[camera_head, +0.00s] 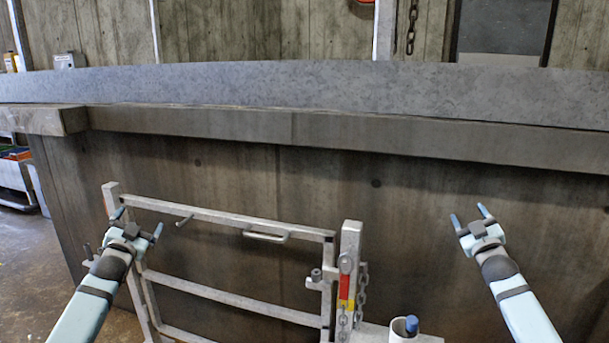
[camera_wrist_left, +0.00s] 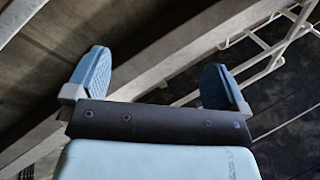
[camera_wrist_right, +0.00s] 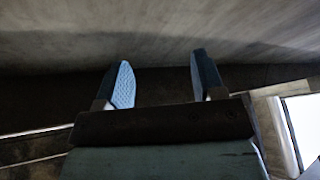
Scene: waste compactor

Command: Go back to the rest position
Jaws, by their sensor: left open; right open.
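My left gripper (camera_head: 136,224) is in the left part of the head view, in front of the upper left corner of a metal gate (camera_head: 230,216). It is open and nothing is between its fingers; the left wrist view shows both fingers (camera_wrist_left: 158,80) spread apart. My right gripper (camera_head: 470,218) is at the right of the head view, in front of a bare concrete wall (camera_head: 420,240). It is open and empty, and its spread fingers (camera_wrist_right: 162,84) show in the right wrist view. The head view does not show whether the left gripper touches the gate.
A post (camera_head: 347,260) with a red and yellow tag and a chain (camera_head: 361,290) stands at the gate's right. A white cup with a blue-topped item (camera_head: 411,325) is at the bottom. A concrete ledge (camera_head: 300,130) crosses above. The space around the right gripper looks clear.

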